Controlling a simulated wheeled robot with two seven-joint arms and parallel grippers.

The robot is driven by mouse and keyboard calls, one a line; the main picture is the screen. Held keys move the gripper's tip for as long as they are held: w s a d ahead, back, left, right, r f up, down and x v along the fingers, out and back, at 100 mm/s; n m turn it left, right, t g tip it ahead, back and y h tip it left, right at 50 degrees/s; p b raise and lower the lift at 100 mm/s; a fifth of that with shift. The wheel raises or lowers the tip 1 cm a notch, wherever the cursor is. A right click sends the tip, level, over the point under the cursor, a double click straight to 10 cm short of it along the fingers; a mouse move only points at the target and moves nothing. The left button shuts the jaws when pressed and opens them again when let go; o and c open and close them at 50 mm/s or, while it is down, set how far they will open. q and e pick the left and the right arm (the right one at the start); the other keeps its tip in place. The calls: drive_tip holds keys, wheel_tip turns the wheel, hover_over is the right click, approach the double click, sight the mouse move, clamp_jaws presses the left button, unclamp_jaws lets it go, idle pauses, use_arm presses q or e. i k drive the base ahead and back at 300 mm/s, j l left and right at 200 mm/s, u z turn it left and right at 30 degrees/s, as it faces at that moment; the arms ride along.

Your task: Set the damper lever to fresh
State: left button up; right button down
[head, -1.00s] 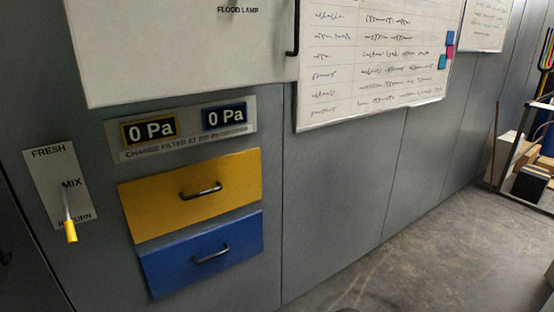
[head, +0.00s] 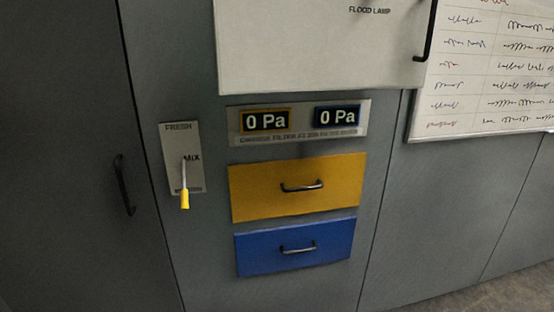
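The damper lever (head: 185,190) is a thin metal rod with a yellow grip, on a pale plate (head: 174,143) on the grey wall. The plate reads FRESH at the top and MIX in the middle; the small lettering at the bottom is partly behind the lever and hard to read. The lever hangs downward, with its yellow end at the plate's bottom edge, by the lowest label. Neither of my grippers is in view.
Right of the lever are two 0 Pa gauges (head: 300,120), a yellow drawer front (head: 260,190) and a blue drawer front (head: 265,255). A dark door handle (head: 124,186) is to the left. A white panel (head: 310,50) is above, a whiteboard (head: 470,125) at right.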

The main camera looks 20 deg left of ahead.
sight(184, 192)
drive_tip(key=j+z, duration=0.2)
drive_tip(key=j, duration=1.7)
